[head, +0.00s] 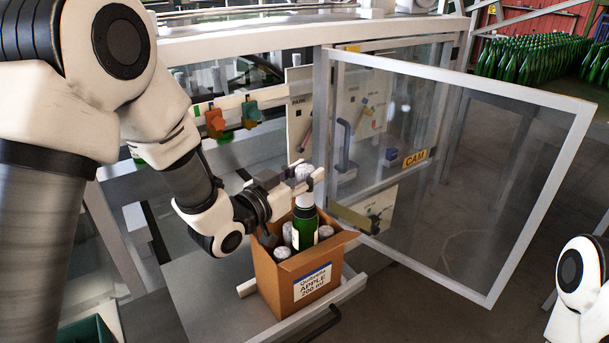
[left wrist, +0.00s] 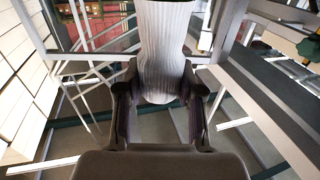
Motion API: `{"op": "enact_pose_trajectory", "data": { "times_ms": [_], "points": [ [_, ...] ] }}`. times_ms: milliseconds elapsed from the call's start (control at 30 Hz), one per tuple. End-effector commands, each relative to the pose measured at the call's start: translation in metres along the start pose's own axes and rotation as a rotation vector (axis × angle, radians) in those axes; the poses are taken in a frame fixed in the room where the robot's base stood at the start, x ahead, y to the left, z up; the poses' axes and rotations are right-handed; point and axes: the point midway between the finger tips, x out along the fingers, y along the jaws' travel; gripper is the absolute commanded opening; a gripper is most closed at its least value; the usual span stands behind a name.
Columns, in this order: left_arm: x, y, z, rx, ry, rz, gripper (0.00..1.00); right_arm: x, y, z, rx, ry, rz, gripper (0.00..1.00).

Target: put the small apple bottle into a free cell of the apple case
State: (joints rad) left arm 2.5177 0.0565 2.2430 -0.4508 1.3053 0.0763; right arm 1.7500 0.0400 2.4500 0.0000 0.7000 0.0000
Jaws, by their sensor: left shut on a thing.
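The apple case (head: 305,287) is an open cardboard box with a label reading APPLE 200 ml. Several silver foil-topped bottles (head: 282,253) stand in it. My left gripper (head: 303,184) is shut on the silver foil neck of the small apple bottle (head: 305,229), a green bottle held roughly upright over the case. Its lower end is at the case opening; I cannot tell how far inside it is. In the left wrist view, the pale ribbed foil (left wrist: 163,50) sits between the fingers of the left gripper (left wrist: 160,92). My right gripper is out of view.
Behind are a panel with hung tools (head: 340,115) and orange and green holders (head: 214,120). Many green bottles (head: 530,58) stand far right. A low white rail (head: 310,322) borders the case.

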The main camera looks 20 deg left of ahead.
Motion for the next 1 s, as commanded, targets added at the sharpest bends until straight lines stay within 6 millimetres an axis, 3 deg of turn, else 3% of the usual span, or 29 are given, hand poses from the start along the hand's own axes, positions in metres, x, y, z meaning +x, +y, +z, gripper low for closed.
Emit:
{"op": "enact_pose_trajectory", "data": {
  "times_ms": [700,1000],
  "points": [
    [0.000,0.000,-0.036,0.001,0.002,0.000,0.00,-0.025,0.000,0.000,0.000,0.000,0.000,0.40],
    [0.000,0.000,-0.038,0.001,0.002,0.000,0.00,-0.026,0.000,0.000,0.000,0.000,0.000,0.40]
  ]
}}
